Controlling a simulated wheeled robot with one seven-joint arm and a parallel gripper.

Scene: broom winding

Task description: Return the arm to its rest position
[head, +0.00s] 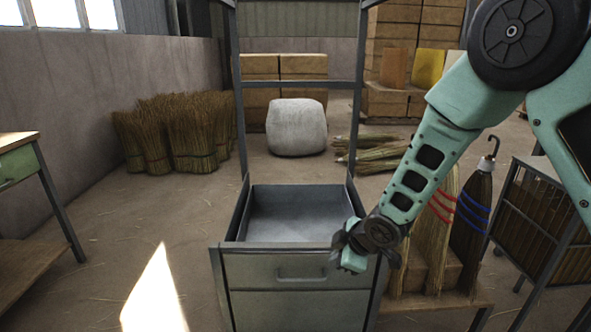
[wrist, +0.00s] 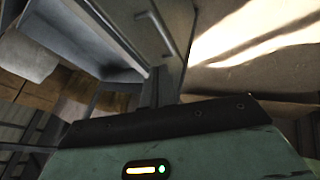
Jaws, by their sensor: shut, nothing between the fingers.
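My arm, teal with dark joints, reaches down from the upper right in the head view. My gripper (head: 350,260) points down and left at the front right of the grey cabinet (head: 297,307). It is shut with nothing seen in it, just right of the drawer handle (head: 301,273). I cannot tell whether it touches the drawer front. The top drawer (head: 290,215) is open and looks empty inside. In the wrist view the drawer handle (wrist: 160,31) shows near the top, and part of my own teal body fills the bottom.
Brooms with red and blue bindings (head: 470,215) stand on a low wooden bench (head: 440,301) right of the cabinet. A dark rack (head: 545,220) stands farther right. A workbench (head: 20,170) is at the left edge. Bare floor lies left of the cabinet.

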